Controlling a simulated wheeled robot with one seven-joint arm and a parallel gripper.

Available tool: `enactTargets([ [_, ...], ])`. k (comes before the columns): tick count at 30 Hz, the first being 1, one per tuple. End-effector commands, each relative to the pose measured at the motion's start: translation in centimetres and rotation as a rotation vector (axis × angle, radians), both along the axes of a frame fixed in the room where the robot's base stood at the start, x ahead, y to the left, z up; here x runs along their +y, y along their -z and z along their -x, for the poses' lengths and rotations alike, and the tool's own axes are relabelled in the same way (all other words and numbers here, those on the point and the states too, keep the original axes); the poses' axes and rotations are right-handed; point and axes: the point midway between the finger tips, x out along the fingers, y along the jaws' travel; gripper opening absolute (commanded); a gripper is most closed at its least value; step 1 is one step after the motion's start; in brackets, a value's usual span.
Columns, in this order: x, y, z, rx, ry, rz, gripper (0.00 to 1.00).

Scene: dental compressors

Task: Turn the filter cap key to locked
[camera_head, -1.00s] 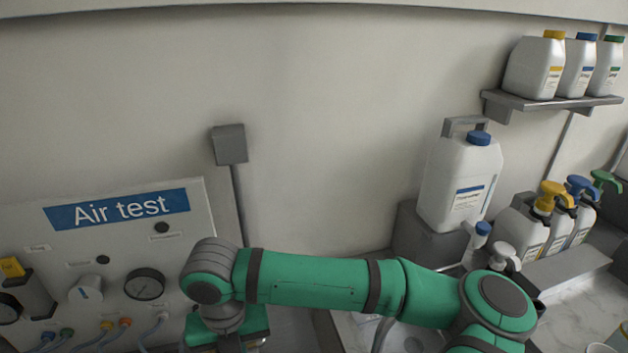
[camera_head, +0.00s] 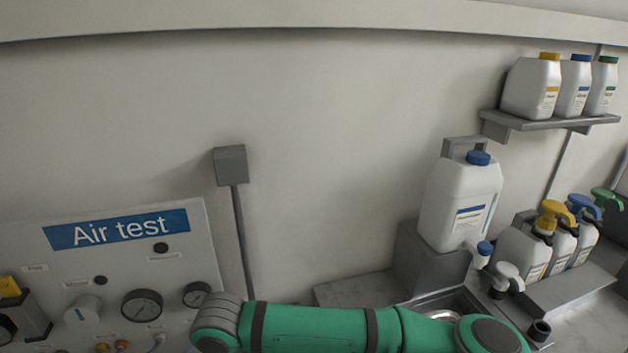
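I cannot make out a filter cap or its key in the head view. My gripper is below the picture's lower edge and out of sight. My green arm (camera_head: 315,330) crosses the bottom of the view, its wrist-side joint in front of the lower right of the Air test panel (camera_head: 195,240). Whether any of these belongs to the filter cap, I cannot tell.
A sink (camera_head: 450,303) lies right of centre behind my arm. A large white jug (camera_head: 460,205) stands on a grey block (camera_head: 425,255). Pump bottles (camera_head: 540,245) stand at the right, below a shelf (camera_head: 550,122) of bottles. A grey wall box (camera_head: 230,166) hangs beside the panel.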

Motion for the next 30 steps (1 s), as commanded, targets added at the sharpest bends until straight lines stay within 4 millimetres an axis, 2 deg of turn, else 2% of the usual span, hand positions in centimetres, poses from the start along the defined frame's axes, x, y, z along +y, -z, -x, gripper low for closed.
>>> enactTargets([
  [30, -0.39, -0.02, 0.76, 0.0, -0.001, 0.001, 0.0],
])
